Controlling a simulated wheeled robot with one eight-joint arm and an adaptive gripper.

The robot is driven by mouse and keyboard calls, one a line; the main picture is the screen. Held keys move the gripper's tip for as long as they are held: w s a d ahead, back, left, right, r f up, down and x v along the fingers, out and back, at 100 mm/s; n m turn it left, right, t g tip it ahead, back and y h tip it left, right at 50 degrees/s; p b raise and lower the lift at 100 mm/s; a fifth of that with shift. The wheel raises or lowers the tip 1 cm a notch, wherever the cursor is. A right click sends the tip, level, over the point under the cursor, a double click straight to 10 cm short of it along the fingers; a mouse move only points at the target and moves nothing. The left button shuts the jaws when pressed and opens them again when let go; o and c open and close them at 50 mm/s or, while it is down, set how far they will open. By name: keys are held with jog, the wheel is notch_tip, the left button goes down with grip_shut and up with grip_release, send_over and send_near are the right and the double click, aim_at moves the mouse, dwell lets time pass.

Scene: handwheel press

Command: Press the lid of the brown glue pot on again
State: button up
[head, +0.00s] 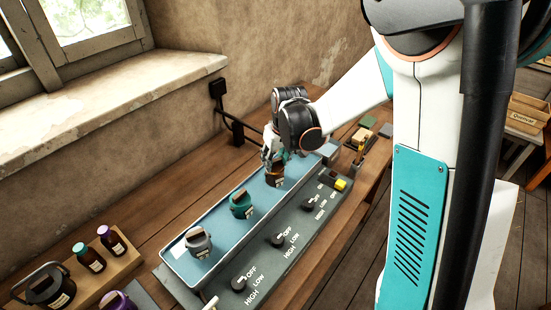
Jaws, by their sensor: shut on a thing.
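The brown glue pot (276,180) stands in the far end of the blue tray (219,213), with a pale label on its side. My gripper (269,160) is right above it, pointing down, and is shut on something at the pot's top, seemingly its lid. The fingers and my wrist hide most of the lid, so I cannot tell how it sits on the pot. A teal pot (241,205) and a grey pot (199,243) stand in the same tray, nearer to me.
A control panel (262,262) with several OFF/LOW/HIGH knobs runs along the tray's right side. A dark press frame (233,125) stands by the wall. Small bottles (88,257) and a black kettle-like pot (46,287) are at lower left.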

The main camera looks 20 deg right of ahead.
dwell(0.4)
jog(key=o, duration=1.1)
jog(key=shift+c, duration=0.2)
jog(key=o, duration=0.5)
jog(key=shift+r+p, duration=2.2)
jog(key=shift+r, duration=1.3)
jog(key=shift+c, duration=0.7)
